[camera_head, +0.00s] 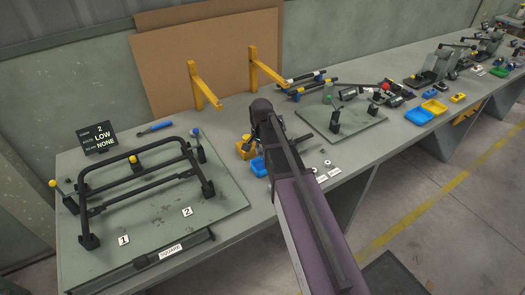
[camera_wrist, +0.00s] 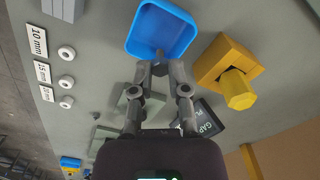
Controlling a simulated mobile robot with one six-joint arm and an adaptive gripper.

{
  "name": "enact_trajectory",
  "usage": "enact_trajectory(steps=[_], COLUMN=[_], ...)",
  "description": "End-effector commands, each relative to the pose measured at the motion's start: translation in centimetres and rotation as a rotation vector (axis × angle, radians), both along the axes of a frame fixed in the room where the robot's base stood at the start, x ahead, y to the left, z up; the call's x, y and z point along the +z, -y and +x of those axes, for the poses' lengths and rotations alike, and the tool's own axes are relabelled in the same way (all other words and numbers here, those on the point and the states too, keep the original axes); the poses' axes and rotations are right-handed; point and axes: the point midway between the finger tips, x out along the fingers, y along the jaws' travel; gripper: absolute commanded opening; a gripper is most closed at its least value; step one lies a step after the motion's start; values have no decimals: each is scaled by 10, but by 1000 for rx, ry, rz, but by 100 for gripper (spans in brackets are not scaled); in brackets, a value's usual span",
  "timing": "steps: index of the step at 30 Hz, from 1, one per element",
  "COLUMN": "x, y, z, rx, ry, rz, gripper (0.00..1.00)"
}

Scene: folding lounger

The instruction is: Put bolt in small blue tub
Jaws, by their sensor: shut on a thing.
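The small blue tub (camera_wrist: 182,51) is open and sits at the top of the wrist view. It also shows in the head view (camera_head: 258,168), partly behind my arm. My gripper (camera_wrist: 160,68) is shut on a small grey piece, which looks like the bolt (camera_wrist: 159,55). The bolt's visible end overlaps the tub's near wall and floor in the wrist view. I cannot tell how high above the tub it is. In the head view my arm hides the fingers and the bolt.
A yellow block (camera_wrist: 213,60) with a yellow hexagonal piece stands right of the tub in the wrist view. Washers (camera_wrist: 66,53) lie beside size cards at left. A dark card (camera_wrist: 208,122) lies near my fingers. The black lounger frame (camera_head: 140,165) stands at left in the head view.

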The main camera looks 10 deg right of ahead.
Motion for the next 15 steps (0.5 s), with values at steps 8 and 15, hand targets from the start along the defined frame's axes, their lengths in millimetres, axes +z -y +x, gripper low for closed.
enact_trajectory(steps=[8, 15], x=[-17, -22], y=[0, -1], z=[0, 0], rx=[1, 1], ry=[0, 0], rz=[0, 0], gripper=[0, 0])
